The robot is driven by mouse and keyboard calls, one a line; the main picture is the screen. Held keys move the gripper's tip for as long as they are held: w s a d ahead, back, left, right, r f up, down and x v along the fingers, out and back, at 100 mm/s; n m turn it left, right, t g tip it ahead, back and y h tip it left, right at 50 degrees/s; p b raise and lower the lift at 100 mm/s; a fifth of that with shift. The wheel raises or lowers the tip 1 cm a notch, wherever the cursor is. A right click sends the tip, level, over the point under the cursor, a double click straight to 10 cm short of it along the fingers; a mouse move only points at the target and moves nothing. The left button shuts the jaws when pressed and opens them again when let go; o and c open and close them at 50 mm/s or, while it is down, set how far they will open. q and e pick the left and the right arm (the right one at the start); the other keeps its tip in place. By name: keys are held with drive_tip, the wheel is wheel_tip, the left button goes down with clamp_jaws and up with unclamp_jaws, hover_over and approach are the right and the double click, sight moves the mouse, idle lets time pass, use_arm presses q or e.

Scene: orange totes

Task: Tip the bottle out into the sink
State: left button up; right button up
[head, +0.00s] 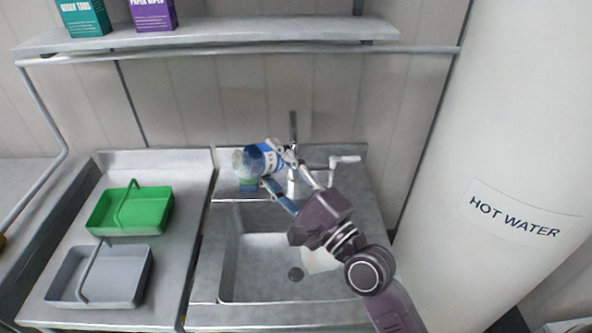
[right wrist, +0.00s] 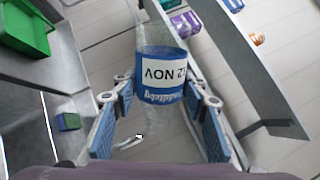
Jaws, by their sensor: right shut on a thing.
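A clear bottle with a blue label (head: 266,157) is held on its side, its clear end pointing left, over the back ledge of the sink (head: 228,270). In the right wrist view the bottle (right wrist: 160,88) sits between the fingers, its white printed patch reading upside down. My right gripper (head: 272,166) is shut around the bottle at its label. The faucet (head: 292,178) stands just behind and to the right of the gripper. Whether the bottle is capped or holds liquid I cannot tell. My left gripper is not in view.
A blue-green sponge (head: 248,187) lies on the back ledge under the bottle. A white item (head: 318,262) lies in the basin, partly hidden by my arm. Green (head: 150,212) and grey (head: 130,275) baskets stand on the left drainboard. A shelf (head: 220,38) runs above.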

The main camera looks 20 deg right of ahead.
wheel_tip(320, 180, down, 12)
drive_tip(key=a+n+g+y+b, duration=0.2)
drive_tip(key=n+b, duration=1)
drive_tip(key=n, duration=1.5)
drive_tip(key=shift+s+f+g+y, duration=0.15)
drive_tip(key=shift+s+g+y, duration=0.3)
drive_tip(key=shift+g+y, duration=1.2)
drive_tip(key=shift+a+g+h, duration=0.1)
drive_tip(key=shift+g+h, duration=0.35)
